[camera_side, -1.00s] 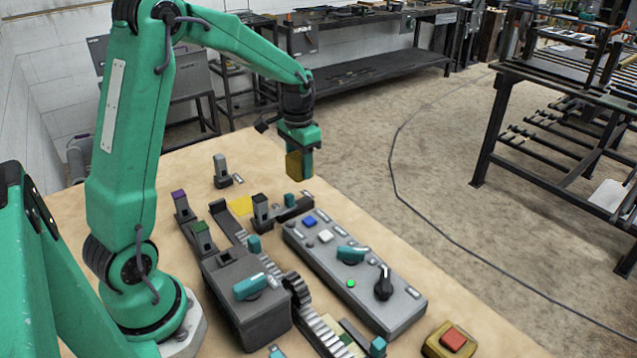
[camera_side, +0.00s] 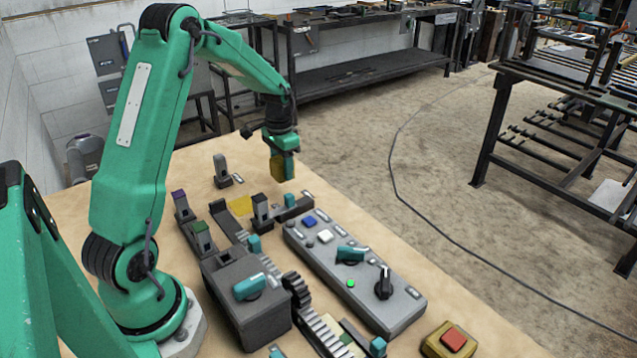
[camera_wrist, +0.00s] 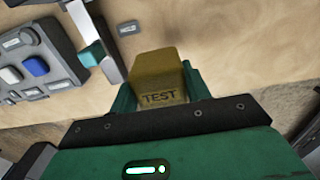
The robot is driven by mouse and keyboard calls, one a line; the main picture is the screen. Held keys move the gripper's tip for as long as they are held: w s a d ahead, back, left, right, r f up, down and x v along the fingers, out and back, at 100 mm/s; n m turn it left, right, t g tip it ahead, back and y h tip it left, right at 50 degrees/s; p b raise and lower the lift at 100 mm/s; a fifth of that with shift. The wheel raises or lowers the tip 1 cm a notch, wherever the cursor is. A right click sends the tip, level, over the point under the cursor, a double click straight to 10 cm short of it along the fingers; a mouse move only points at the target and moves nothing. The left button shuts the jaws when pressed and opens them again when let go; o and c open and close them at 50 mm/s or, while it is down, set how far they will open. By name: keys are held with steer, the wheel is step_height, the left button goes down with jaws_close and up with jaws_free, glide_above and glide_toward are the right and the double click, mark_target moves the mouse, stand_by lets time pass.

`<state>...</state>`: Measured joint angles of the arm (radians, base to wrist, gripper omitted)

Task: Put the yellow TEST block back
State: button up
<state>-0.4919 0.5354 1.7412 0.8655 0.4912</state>
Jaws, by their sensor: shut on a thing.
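The yellow TEST block (camera_side: 277,168) is held between the fingers of my gripper (camera_side: 283,170), in the air above the far part of the table. In the wrist view the block (camera_wrist: 158,80) shows its TEST lettering toward the camera, with a green finger on each side. A flat yellow patch (camera_side: 241,206) lies on the table to the left of and below the block in the side view. The block is apart from the table.
A grey control panel (camera_side: 330,250) with buttons and knobs stands on the right. A dark geared mechanism (camera_side: 245,300) with a toothed rack is in the middle. A small dark upright post (camera_side: 222,170) stands beyond the patch. A red button box (camera_side: 452,340) is at the front right.

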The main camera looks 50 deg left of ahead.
steer(key=shift+a+f, duration=0.35)
steer(key=shift+a, duration=0.25)
steer(key=shift+a+f, duration=0.3)
steer(key=shift+a, duration=0.3)
steer(key=shift+f, duration=2.05)
steer(key=shift+f, duration=0.1)
steer(key=o, duration=1.1)
step_height(320, 180, up, 12)
steer(key=shift+f, duration=0.1)
steer(key=shift+r, duration=0.25)
steer(key=shift+d, duration=0.1)
